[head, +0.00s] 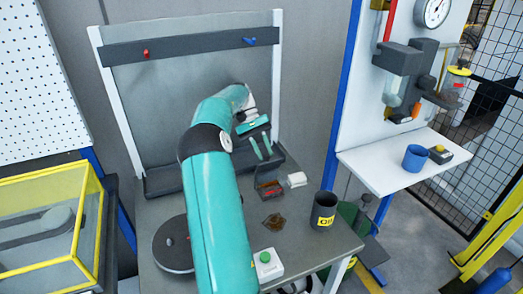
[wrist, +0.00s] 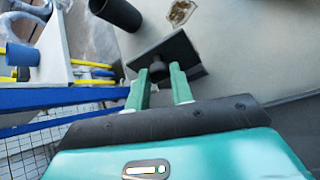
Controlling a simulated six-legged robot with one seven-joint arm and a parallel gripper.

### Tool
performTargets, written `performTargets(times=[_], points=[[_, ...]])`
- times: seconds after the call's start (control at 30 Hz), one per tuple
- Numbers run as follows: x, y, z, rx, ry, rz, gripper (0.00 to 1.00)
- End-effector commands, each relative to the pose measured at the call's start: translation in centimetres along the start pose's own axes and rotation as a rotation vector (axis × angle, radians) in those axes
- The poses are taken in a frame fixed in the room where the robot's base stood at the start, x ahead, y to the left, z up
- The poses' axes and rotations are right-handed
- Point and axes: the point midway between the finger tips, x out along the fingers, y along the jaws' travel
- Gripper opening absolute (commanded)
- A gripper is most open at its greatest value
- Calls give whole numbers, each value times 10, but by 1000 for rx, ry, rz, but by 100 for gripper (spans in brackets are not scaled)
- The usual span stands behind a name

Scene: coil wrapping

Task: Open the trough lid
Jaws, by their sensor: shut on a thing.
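The trough (head: 268,190) is a small dark box on the bench in the head view, with a reddish-brown patch showing at its near side. Its lid is a dark flat plate (wrist: 180,48) with a round dark knob (wrist: 158,71) in the wrist view. My gripper (wrist: 162,78) has its two green fingers on either side of the knob and is shut on it. In the head view my gripper (head: 264,151) points down just behind and above the trough. How far the lid is raised is hard to tell.
A white block (head: 297,179) stands right of the trough. A dark cup labelled OIL (head: 323,210), a brown patch (head: 273,221) and a white button box (head: 267,263) are nearer. A round dark disc (head: 173,246) lies left. A backboard (head: 190,80) rises behind.

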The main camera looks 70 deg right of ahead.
Motion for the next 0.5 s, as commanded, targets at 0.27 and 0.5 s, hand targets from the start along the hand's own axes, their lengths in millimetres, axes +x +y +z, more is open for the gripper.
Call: performTargets(times=[0.27,0.5], points=[[-1,-2,-3,-13,-64,27,0],[-2,-3,-3,-13,-73,31,0]])
